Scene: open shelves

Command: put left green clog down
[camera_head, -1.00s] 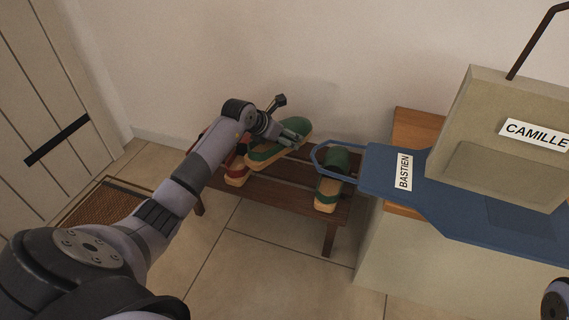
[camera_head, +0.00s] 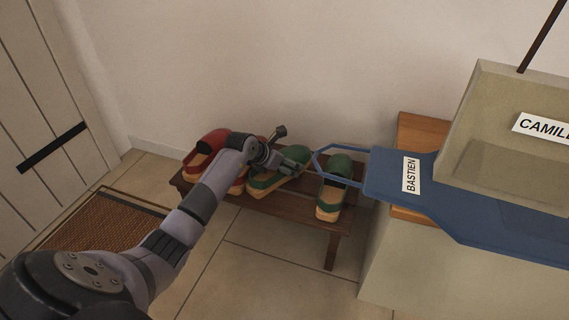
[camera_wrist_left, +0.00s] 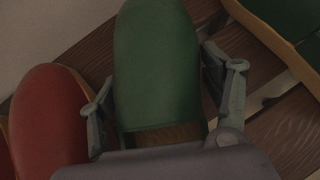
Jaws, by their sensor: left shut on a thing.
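The left green clog (camera_head: 273,184) is at the slatted wooden bench (camera_head: 295,206), between the red clogs and the other green clog (camera_head: 334,186). My left gripper (camera_head: 292,164) is shut on it. In the left wrist view the held green clog (camera_wrist_left: 157,65) lies between the two fingers (camera_wrist_left: 158,110), with bench slats below. Whether its sole touches the slats I cannot tell. The other green clog rests on the bench to its right and shows at the upper right of the wrist view (camera_wrist_left: 290,25). My right gripper is not in view.
A red clog (camera_head: 205,150) stands at the bench's left end; red also shows close to the held clog in the wrist view (camera_wrist_left: 48,120). A blue piece labelled BASTIEN (camera_head: 395,172) and a beige bin labelled CAMILLE (camera_head: 490,145) are at right. A doormat (camera_head: 110,232) lies left.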

